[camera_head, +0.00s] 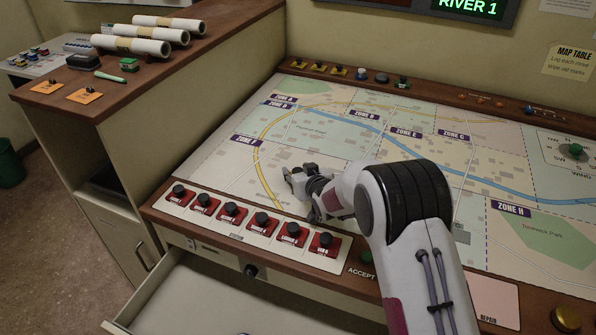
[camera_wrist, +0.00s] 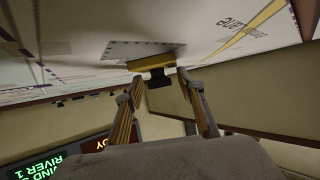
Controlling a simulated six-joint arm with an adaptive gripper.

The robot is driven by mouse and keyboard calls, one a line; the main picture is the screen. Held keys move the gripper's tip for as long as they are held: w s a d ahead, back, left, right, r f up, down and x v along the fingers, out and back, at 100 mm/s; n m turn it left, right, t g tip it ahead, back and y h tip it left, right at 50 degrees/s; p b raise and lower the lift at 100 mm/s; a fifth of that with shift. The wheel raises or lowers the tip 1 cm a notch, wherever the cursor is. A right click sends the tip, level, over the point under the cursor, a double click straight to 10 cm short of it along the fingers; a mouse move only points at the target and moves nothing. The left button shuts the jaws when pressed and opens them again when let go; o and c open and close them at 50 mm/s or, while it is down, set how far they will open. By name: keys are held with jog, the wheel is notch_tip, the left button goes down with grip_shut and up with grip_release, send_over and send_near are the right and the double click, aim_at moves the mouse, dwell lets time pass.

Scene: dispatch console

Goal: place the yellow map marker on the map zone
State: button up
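A yellow map marker (camera_wrist: 146,65) with a black knob shows in the wrist view, at a pale dotted patch on the map. My gripper (camera_wrist: 159,78) has its two fingers apart, one to each side of the knob, with gaps visible. I cannot tell whether the knob is between the tips or just beyond them. In the head view my gripper (camera_head: 296,180) is low over the left front of the map (camera_head: 225,165); I cannot make out this marker there. Several zone labels mark the map, with Zone H (camera_head: 511,208) at the right.
Small yellow pieces with dark knobs (camera_head: 338,71) stand on the back ledge. A row of red pieces with black knobs (camera_head: 231,211) lines the front left edge. A drawer (camera_head: 200,295) is open below. Rolled papers (camera_head: 130,44) lie on the left counter.

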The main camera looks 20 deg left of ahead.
jog(key=shift+r, duration=0.25)
jog(key=shift+s+d+r, duration=0.2)
jog(key=shift+s+d, duration=0.1)
jog(key=shift+s, duration=0.05)
jog(key=shift+v, duration=5.45)
jog(key=shift+d, duration=0.1)
